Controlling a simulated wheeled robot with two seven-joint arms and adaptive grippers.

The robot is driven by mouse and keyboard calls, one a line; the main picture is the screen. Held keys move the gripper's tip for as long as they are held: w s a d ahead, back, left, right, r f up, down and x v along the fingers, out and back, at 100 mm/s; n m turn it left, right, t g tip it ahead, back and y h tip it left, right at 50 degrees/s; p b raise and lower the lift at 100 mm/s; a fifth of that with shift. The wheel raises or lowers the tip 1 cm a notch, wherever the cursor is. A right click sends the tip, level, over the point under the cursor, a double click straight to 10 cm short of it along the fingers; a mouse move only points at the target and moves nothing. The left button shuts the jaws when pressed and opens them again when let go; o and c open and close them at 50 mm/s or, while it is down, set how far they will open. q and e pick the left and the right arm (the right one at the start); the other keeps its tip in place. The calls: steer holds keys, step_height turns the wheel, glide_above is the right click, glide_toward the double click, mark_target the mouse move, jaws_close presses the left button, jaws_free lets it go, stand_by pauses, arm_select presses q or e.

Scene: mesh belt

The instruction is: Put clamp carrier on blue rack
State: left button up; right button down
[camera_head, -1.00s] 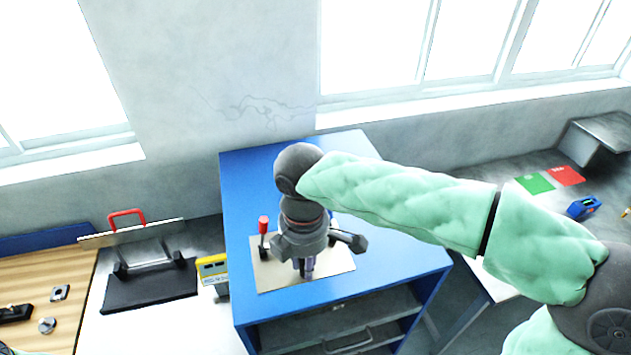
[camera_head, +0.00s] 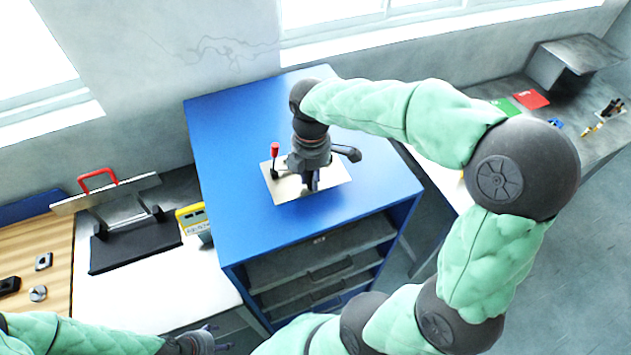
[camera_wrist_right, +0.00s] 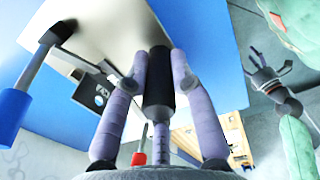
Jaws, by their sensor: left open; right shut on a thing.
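The clamp carrier (camera_head: 335,180) is a thin pale metal plate with toggle clamps; one red handle shows at its left. It is over the middle of the blue rack's top (camera_head: 240,200); I cannot tell whether it touches. My right gripper (camera_head: 311,184) is above the plate, shut on the carrier's upright black post, which shows between the fingers in the right wrist view (camera_wrist_right: 158,85). A blue handle also shows there at the left. My left gripper (camera_head: 218,338) is open and empty at the bottom of the head view, well away from the rack.
Left of the rack is a white bench with a black fixture with a red handle (camera_head: 98,180) and a yellow device (camera_head: 193,217). A wooden board (camera_head: 55,245) holds small metal parts.

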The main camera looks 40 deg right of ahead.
steer(key=shift+w+d+f, duration=0.3)
steer(key=shift+d+f, duration=0.35)
steer(key=shift+f, duration=0.1)
steer(key=shift+w+d+f, duration=0.1)
steer(key=shift+d+f, duration=0.05)
steer(key=shift+f, duration=0.8)
steer(key=shift+w+d+f, duration=0.1)
steer(key=shift+d+f, duration=0.05)
steer(key=shift+f, duration=0.75)
steer(key=shift+s, duration=0.1)
steer(key=c, duration=1.1)
jaws_free()
steer(key=shift+f, duration=0.15)
steer(key=shift+o, duration=0.2)
step_height(320, 180, up, 12)
